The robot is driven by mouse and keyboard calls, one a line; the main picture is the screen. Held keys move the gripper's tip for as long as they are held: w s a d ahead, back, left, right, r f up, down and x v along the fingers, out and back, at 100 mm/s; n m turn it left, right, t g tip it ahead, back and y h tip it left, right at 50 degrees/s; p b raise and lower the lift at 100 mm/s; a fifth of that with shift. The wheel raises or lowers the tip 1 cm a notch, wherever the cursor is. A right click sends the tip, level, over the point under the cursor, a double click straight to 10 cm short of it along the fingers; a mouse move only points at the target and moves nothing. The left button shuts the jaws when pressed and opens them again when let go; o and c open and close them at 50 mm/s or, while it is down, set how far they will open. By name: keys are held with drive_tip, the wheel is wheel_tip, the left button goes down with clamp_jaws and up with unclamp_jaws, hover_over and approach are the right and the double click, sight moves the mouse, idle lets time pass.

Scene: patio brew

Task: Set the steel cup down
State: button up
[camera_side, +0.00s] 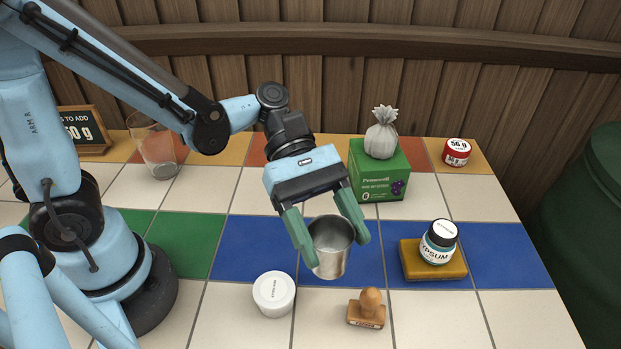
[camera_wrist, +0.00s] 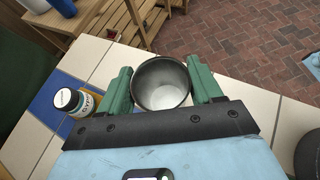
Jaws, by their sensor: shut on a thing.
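The steel cup (camera_side: 328,262) is upright between the green fingers of my gripper (camera_side: 328,232), over the blue tile row in the side view. My gripper is shut on it, one finger on each side. In the wrist view the cup (camera_wrist: 161,84) shows from above between the fingers (camera_wrist: 163,90), with something whitish at its bottom. I cannot tell whether its base touches the tiles or hangs just above them.
A white-lidded tub (camera_side: 273,294) and a wooden stamp (camera_side: 368,308) stand close in front of the cup. A gypsum jar (camera_side: 438,244) sits on a yellow sponge (camera_side: 420,268) to the right.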

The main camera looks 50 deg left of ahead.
drive_tip(key=shift+w+a+f, duration=0.8)
drive_tip(key=shift+w+f, duration=0.5)
drive_tip(key=shift+f, duration=0.3)
drive_tip(key=shift+w+a+f, duration=0.85)
drive_tip(key=shift+w+f, duration=0.45)
drive_tip(key=shift+f, duration=0.25)
drive_tip(key=shift+w+a+f, duration=0.8)
drive_tip(key=shift+w+f, duration=0.5)
drive_tip(key=shift+f, duration=0.3)
drive_tip(key=shift+f, duration=0.1)
drive_tip(key=o, duration=1)
drive_tip(key=shift+o, duration=0.2)
